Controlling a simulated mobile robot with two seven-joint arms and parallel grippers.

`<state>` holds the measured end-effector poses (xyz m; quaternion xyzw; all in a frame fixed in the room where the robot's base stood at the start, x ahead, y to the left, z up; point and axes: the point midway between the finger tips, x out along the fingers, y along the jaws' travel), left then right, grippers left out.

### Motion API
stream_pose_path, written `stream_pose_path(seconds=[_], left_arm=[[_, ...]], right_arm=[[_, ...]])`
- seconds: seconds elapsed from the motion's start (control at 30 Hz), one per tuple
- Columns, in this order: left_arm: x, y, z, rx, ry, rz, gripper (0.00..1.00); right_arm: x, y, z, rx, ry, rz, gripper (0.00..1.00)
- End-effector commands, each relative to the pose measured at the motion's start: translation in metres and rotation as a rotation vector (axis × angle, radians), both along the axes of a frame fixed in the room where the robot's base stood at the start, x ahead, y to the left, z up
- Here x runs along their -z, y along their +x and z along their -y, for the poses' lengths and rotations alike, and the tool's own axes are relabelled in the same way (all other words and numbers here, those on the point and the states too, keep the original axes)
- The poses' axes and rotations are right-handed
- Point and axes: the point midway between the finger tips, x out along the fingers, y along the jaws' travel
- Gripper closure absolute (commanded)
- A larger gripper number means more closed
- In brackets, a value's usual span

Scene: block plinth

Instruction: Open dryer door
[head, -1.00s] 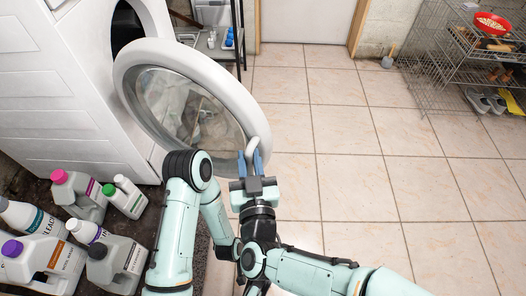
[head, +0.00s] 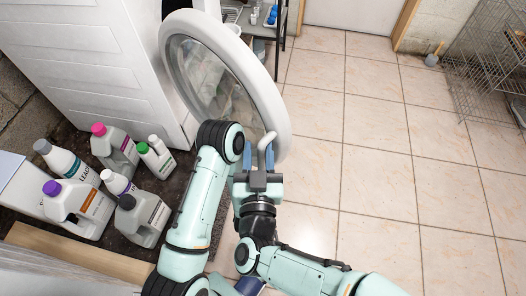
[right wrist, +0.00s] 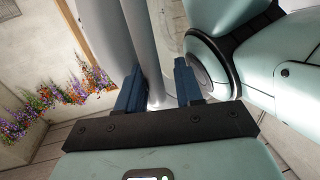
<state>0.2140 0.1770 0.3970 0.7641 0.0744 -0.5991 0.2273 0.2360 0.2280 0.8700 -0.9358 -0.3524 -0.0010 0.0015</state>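The dryer (head: 100,70) is the white machine at the upper left in the head view. Its round door (head: 268,85), a white ring with clear glass, stands swung out from the body. A pale curved handle (head: 267,146) sticks out from the door's near edge. My right gripper (head: 258,155) is at this handle, its blue fingers apart. In the right wrist view, the handle (right wrist: 155,92) passes between the fingers, with a gap visible on the right finger's side. The dryer's opening is hidden. My left gripper is not in view.
Several bottles, among them a purple-capped jug (head: 78,208), stand on the dark surface at the left. A dark-framed shelf (head: 283,40) is behind the door. A wire rack (head: 490,70) stands at the far right. The tiled floor (head: 400,150) between is clear.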

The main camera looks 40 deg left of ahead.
Motion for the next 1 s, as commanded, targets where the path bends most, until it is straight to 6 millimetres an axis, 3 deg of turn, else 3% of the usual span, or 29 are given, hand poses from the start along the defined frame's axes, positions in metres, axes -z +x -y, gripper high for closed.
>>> stream_pose_path(seconds=[0.53,1.0], left_arm=[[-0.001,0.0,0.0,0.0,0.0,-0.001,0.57],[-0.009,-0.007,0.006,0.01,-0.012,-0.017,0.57]], right_arm=[[0.001,0.0,0.005,0.01,-0.001,0.0,0.6],[0.0,-0.051,0.047,0.007,-0.001,0.001,0.6]])
